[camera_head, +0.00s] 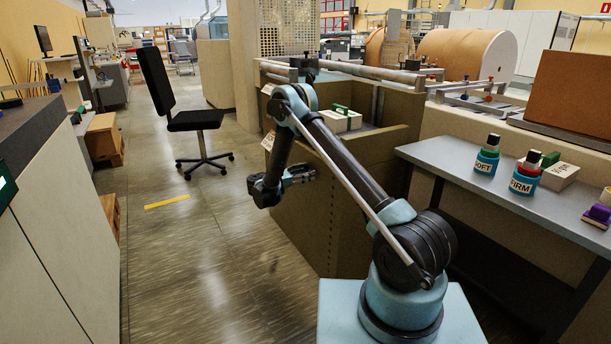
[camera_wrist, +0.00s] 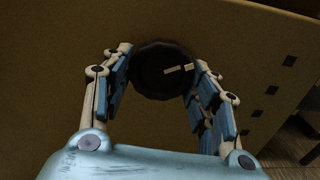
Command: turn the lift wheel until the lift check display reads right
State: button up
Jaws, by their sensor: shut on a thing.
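A dark round wheel (camera_wrist: 160,70) with a pale mark on its face is on a tan panel in the wrist view. My gripper (camera_wrist: 160,85) reaches to the wheel, with one finger on each side of it, and is shut on it. In the head view my gripper (camera_head: 300,177) is at the left side of the tan machine cabinet (camera_head: 325,220). The wheel is not clear in the head view. I cannot make out a lift check display or its reading in either view.
A grey table (camera_head: 500,195) at the right holds a SOFT jar (camera_head: 486,163), a FIRM jar (camera_head: 522,186) and small boxes. A black chair (camera_head: 195,120) stands on the open floor at the left. A grey-topped counter (camera_head: 45,220) borders the left edge.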

jog(key=shift+m, duration=0.3)
jog(key=m, duration=0.4)
jog(key=shift+w+m, duration=0.15)
jog(key=shift+m, duration=0.15)
jog(key=m, duration=0.4)
jog(key=shift+m, duration=0.3)
jog(key=m, duration=0.5)
jog(key=shift+r, duration=0.1)
jog(key=shift+m, duration=2.5)
jog(key=o, duration=1.1)
jog(key=shift+c, duration=0.2)
